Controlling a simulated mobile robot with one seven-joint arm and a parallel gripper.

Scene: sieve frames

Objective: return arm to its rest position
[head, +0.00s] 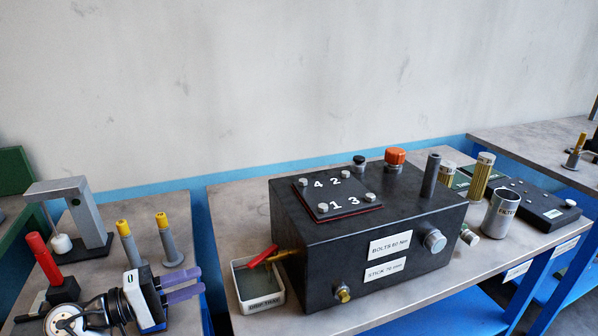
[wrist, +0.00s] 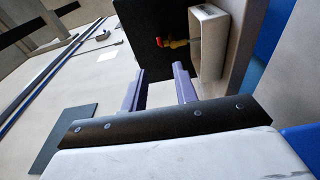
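My gripper (head: 201,280) is at the lower left of the head view, its two purple fingers pointing right toward the drip tray. In the wrist view the fingers of my gripper (wrist: 159,68) stand apart with nothing between them, so it is open and empty. It is clear of the black box (head: 330,262) and of the white drip tray (head: 280,297). The arm's rest position is not marked in either view.
Yellow-topped grey posts (head: 170,240), a red-handled post (head: 42,258) and a grey stand (head: 85,215) are near my arm. A filter can (head: 500,216) stands right.

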